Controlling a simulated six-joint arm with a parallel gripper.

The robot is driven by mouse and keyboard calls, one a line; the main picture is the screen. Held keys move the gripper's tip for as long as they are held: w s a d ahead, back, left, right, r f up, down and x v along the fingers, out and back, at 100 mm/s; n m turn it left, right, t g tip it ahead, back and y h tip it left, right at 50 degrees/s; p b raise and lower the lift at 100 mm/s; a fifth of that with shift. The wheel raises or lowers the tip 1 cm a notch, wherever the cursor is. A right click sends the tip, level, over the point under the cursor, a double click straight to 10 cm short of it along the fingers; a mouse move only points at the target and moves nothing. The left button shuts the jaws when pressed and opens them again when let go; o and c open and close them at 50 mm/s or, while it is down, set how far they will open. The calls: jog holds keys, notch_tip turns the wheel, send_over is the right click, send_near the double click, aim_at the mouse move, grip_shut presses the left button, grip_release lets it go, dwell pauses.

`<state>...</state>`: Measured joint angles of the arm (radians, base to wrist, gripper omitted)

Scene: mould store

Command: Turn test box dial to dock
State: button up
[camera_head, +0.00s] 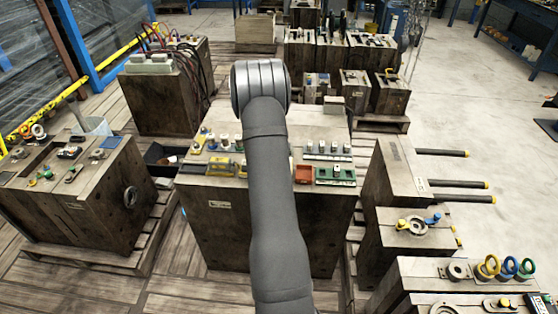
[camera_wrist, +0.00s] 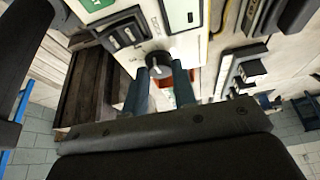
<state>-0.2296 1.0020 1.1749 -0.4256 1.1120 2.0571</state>
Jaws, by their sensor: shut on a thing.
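In the wrist view, the test box (camera_wrist: 187,44) shows a pale face with a round dark dial (camera_wrist: 156,60) near its edge. The dial has a lighter bar or mark across it; its exact pointing is hard to tell. Small lettering beside it is partly hidden by my fingers. My gripper (camera_wrist: 160,76) has its two blue-grey fingers on either side of the dial and is shut on it. In the head view, my arm covers the gripper and the dial.
In the head view, wooden mould blocks stand on pallets, including a left block (camera_head: 95,215) and a central block (camera_head: 215,240) with small fittings on top. Three black rods (camera_head: 460,185) with yellow ends stick out at right. Concrete floor (camera_head: 470,115) is clear at upper right.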

jog(key=shift+w+f+m+g, duration=0.15)
jog(key=shift+m+g, duration=0.45)
jog(key=shift+m, duration=1.1)
jog(key=o, duration=1)
jog(key=v, duration=1.7)
jog(key=shift+w+d+r, duration=0.15)
jog(key=shift+w+r, duration=0.05)
jog(key=shift+r, duration=0.2)
jog(key=x, duration=1.7)
jog(key=shift+s+f, duration=0.15)
jog(key=shift+f, duration=0.15)
